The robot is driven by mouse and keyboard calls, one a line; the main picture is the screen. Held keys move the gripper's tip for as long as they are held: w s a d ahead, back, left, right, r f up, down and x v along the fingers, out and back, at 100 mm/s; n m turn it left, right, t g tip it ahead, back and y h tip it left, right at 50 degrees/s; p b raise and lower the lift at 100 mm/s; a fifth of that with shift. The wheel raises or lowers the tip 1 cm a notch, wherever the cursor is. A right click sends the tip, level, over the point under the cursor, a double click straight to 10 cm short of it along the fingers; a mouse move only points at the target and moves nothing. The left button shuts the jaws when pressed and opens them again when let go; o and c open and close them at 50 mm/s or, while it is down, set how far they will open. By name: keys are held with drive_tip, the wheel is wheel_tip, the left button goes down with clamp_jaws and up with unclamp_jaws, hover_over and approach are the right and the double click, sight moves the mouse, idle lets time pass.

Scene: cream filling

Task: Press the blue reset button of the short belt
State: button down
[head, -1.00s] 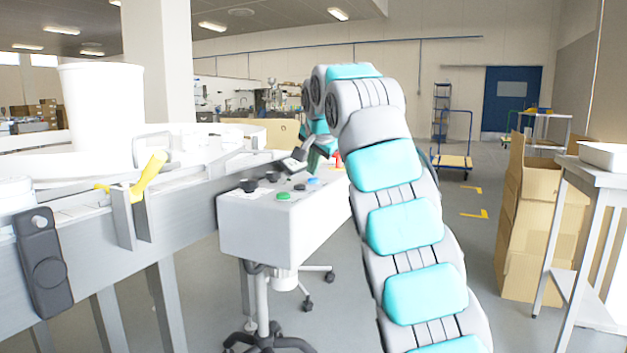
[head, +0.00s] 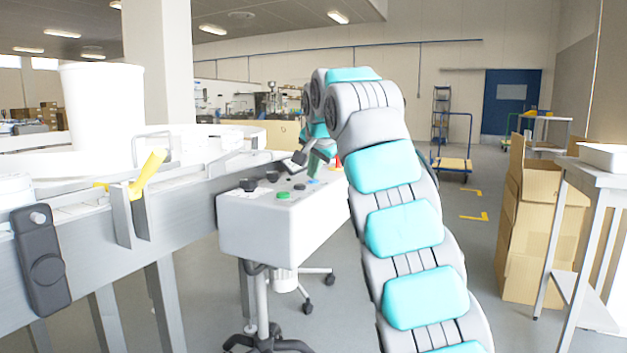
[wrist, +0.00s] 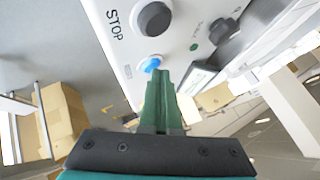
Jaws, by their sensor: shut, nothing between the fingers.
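A white control box (head: 285,225) on a wheeled stand has buttons and knobs on its top. The small blue button (wrist: 152,64) lies beside a large black knob (wrist: 153,19) and the word STOP in the wrist view. It also shows in the head view (head: 313,181), just under my gripper. My gripper (wrist: 159,74) has its green fingers shut and empty. Their tips are right at the blue button's edge and overlap it slightly in the picture. I cannot tell whether they touch it. In the head view my gripper (head: 314,166) is partly hidden by my arm.
A green button (head: 284,195) and black knobs (head: 249,184) share the panel. A grey conveyor frame (head: 190,200) with a yellow handle (head: 148,173) runs along the left.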

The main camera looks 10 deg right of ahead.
sight(313, 184)
drive_tip(key=shift+r+p, duration=0.95)
wheel_tip(313, 184, up, 5)
drive_tip(key=p, duration=0.5)
idle(0.6)
